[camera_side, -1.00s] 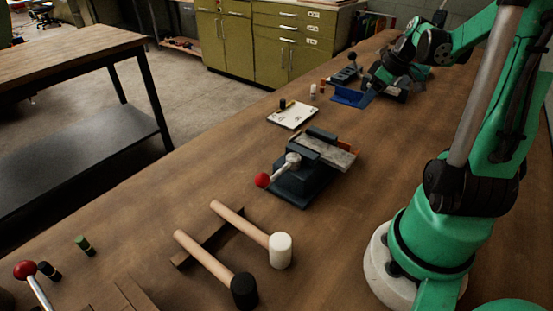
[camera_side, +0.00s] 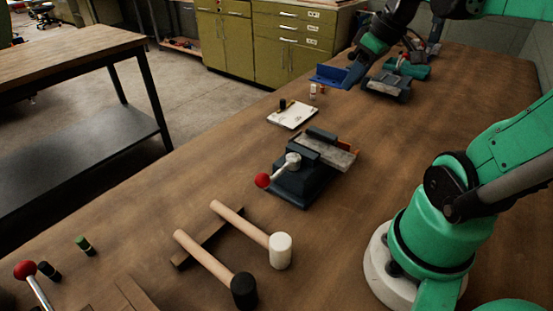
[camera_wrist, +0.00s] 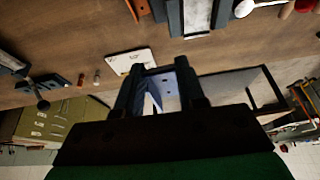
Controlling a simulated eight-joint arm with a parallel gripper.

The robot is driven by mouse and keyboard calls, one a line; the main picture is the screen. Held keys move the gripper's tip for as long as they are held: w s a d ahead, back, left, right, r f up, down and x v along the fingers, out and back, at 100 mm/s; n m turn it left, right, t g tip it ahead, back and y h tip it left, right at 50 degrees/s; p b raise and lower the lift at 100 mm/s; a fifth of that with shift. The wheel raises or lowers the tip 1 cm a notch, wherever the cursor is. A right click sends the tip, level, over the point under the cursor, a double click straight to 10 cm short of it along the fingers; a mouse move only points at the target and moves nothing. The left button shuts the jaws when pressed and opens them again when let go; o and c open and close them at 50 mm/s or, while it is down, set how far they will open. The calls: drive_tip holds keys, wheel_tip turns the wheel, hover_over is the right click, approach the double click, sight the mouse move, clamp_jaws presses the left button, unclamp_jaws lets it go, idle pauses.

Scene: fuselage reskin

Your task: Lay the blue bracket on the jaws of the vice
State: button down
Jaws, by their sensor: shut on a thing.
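The blue bracket (camera_side: 329,75) is in my gripper (camera_side: 357,70), held above the far part of the bench in the side view. In the wrist view my gripper (camera_wrist: 160,86) is shut on the bracket (camera_wrist: 168,92), which shows pale between the two dark fingers. The dark blue-grey vice (camera_side: 305,178) stands mid-bench, well apart from the bracket and nearer the side camera. Its bar handle ends in a red ball. The vice (camera_wrist: 196,14) is partly cut off at the top of the wrist view.
A white notepad (camera_side: 291,116) lies between the bracket and the vice. Small bottles (camera_side: 313,90) stand below the bracket in the picture. Two mallets (camera_side: 280,250) lie nearer the camera.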

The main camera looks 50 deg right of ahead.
hover_over(330, 153)
drive_tip(key=s, duration=0.1)
wheel_tip(330, 153, down, 4)
drive_tip(key=shift+s+r, duration=0.15)
drive_tip(key=shift+d, duration=0.1)
drive_tip(key=shift+f, duration=2.8)
drive_tip(key=shift+f, duration=0.7)
drive_tip(key=shift+c, duration=2.2)
unclamp_jaws()
